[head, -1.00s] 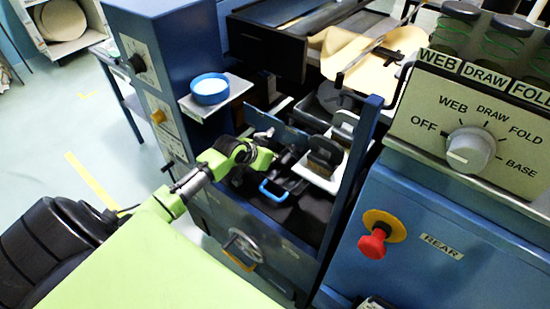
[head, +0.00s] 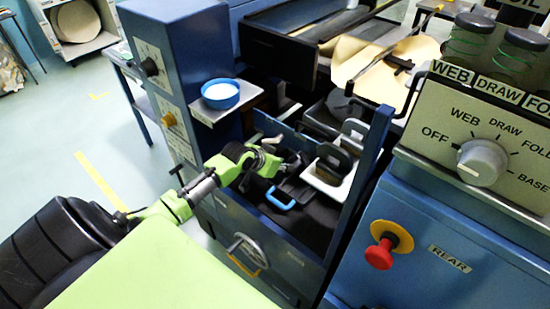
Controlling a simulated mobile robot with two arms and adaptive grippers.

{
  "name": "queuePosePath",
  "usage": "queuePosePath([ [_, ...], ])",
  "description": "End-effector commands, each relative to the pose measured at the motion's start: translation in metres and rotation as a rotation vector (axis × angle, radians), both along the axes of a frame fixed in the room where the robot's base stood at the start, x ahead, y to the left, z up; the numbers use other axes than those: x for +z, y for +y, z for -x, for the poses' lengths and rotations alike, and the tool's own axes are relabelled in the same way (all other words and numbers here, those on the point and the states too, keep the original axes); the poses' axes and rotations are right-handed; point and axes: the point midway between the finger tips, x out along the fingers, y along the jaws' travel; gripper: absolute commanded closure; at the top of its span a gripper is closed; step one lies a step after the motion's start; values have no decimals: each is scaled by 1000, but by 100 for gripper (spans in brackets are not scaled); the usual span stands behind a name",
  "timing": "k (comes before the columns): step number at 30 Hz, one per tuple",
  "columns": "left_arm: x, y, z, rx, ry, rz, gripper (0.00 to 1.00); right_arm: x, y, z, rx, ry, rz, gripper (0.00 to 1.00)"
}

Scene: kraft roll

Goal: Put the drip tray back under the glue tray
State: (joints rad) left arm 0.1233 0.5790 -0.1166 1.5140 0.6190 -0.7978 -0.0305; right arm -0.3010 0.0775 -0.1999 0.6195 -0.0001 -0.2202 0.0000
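A dark tray with a bright blue handle (head: 279,199), which I take for the drip tray, lies low inside the blue machine bay. A white tray (head: 327,187) with upright dark grips sits just to its right; it looks like the glue tray. My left gripper (head: 284,163) reaches into the bay from the left, above and behind the blue handle. Its dark fingers blend into the dark parts around them, so I cannot tell whether they are open, shut or touching anything. My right gripper is not in view.
A blue bowl (head: 220,94) stands on a small shelf left of the bay. Blue walls and a post (head: 362,180) bound the bay. A handwheel (head: 247,252) is on its front. A control panel with a red stop button (head: 379,254) is at right.

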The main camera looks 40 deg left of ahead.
Motion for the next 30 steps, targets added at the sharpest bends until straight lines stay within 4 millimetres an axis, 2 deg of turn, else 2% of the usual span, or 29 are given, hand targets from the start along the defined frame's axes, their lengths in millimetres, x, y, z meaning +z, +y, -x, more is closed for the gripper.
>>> queuePosePath([
  [18, 71, 8, 72, -1, 2, -2, 79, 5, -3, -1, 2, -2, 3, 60],
  [24, 80, 8, 81, 0, 2, 0, 79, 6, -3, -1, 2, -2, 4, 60],
  [30, 82, 8, 81, 0, 2, 0, 79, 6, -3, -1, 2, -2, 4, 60],
])
